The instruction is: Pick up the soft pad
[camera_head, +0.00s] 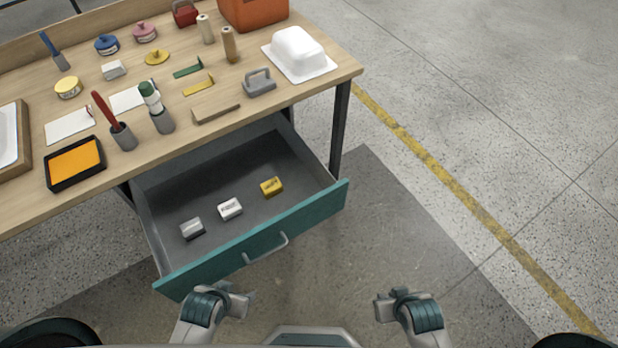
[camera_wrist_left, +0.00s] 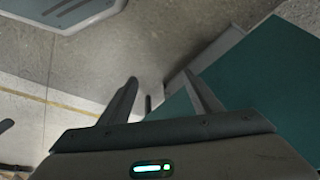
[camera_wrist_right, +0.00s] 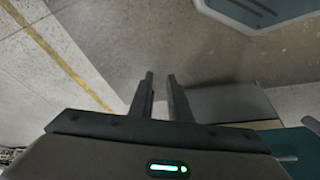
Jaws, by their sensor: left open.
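Three small blocks lie in the open drawer (camera_head: 265,170) in the head view: a grey one (camera_head: 192,228), a white one (camera_head: 230,209) and a yellow one (camera_head: 271,186). Their labels are too small to read, and I cannot tell which is the soft pad. My left gripper (camera_head: 240,293) is in front of the drawer; its fingers are wide apart and empty in the left wrist view (camera_wrist_left: 163,85). My right gripper (camera_head: 386,304) is right of the drawer front; its fingers are empty with a narrow gap in the right wrist view (camera_wrist_right: 160,82).
The teal drawer front (camera_head: 215,268) with its handle (camera_head: 267,250) stands between my grippers and the blocks. The wooden table (camera_head: 225,82) above carries a white tub shell (camera_head: 298,52), an orange tray (camera_head: 75,163) and several tools. Floor on the right is clear.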

